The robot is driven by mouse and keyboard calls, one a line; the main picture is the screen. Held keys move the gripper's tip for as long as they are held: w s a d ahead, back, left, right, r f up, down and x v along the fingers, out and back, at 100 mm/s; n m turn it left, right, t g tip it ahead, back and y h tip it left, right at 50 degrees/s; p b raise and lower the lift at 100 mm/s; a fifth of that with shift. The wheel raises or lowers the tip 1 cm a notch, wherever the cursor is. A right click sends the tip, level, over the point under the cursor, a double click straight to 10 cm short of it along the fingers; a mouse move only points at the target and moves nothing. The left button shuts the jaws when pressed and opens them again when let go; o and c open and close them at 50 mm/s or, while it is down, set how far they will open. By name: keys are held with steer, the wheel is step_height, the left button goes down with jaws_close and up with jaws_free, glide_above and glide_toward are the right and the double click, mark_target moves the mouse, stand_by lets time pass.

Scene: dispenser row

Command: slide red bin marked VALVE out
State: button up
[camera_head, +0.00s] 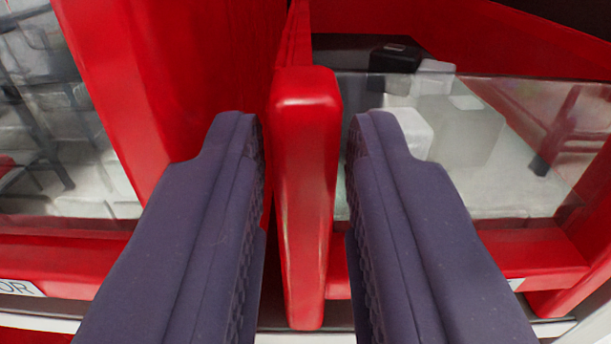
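A red bin (540,255) with a clear front panel fills the right side of the view. White blocks and a black item show inside it. A thick upright red bar, like a handle (306,190), stands at its left front. My gripper (303,128) has one dark finger on each side of this bar. Narrow gaps show between the bar and both fingers, so the gripper is open around it. A white label edge (515,284) shows below the panel, mostly hidden by the right finger. The word VALVE is not readable.
Another red bin (125,80) with a clear front stands at left. Its label (20,287) ends in "OR". A pale shelf edge (40,322) runs below the bins. The bins stand close together, with little room between them.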

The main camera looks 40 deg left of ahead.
steer(key=shift+c, duration=0.4)
jaws_close()
stand_by(0.9)
